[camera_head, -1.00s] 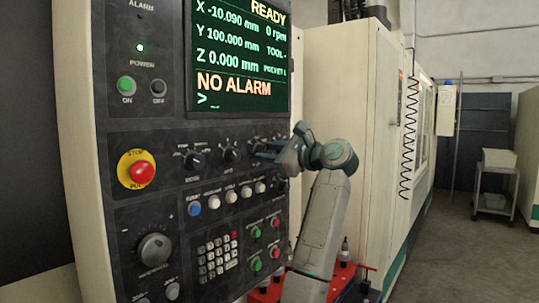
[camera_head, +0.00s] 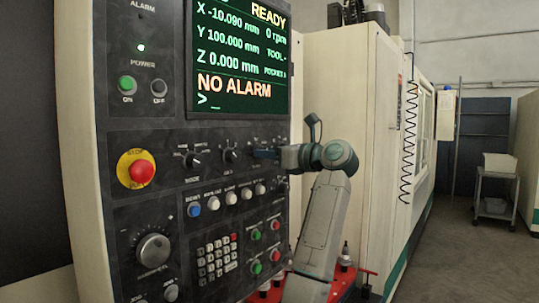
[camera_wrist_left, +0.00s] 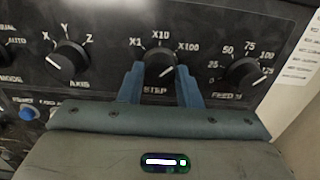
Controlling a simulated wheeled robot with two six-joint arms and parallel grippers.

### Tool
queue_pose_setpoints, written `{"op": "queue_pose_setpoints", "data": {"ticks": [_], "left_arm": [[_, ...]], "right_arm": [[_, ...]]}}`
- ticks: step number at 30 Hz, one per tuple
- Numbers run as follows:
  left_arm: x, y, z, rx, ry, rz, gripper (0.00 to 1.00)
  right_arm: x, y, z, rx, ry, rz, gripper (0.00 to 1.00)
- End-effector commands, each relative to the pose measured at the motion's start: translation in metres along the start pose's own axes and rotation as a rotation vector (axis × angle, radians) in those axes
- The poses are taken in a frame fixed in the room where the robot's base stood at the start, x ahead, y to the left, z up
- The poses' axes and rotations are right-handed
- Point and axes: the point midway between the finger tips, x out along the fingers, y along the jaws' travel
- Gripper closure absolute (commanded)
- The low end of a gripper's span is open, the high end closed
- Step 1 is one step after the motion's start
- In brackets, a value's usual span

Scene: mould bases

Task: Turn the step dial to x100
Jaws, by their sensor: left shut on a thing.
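The step dial (camera_wrist_left: 158,70) is a black knob with a white line, in the middle of the wrist view, marked X1, X10 and X100 above it. The white line shows on its lower right part; I cannot tell for sure which mark it stands at. My left gripper (camera_wrist_left: 161,76) has one blue finger on each side of the dial and is shut on it. In the head view my left gripper (camera_head: 264,154) reaches the panel from the right and hides the dial. My right gripper is not in view.
The axis dial (camera_wrist_left: 68,62) is left of the step dial and the feed dial (camera_wrist_left: 243,73) right. A row of buttons (camera_head: 230,197) runs below. The red stop button (camera_head: 141,171) is at the left. The screen (camera_head: 240,65) above reads NO ALARM.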

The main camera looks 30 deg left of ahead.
Motion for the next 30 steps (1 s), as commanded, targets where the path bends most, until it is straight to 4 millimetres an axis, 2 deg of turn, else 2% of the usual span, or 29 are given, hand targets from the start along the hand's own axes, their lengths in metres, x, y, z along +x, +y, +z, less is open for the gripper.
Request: {"op": "queue_pose_setpoints", "data": {"ticks": [13, 14, 17, 26, 30], "left_arm": [[0.0, 0.0, 0.0, 0.011, 0.0, 0.0, 0.92], [0.0, 0.0, 0.0, 0.011, 0.0, 0.0, 0.65], [0.0, 0.0, 0.0, 0.011, 0.0, 0.0, 0.47], [-0.002, 0.0, 0.0, 0.01, 0.0, -0.001, 0.47], [-0.016, -0.001, -0.003, 0.01, 0.001, -0.003, 0.47]], "right_arm": [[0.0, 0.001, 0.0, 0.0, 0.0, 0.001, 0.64], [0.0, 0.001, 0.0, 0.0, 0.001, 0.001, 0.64], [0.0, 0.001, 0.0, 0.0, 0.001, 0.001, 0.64], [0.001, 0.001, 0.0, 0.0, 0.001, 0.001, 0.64], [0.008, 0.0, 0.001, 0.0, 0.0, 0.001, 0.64]]}}
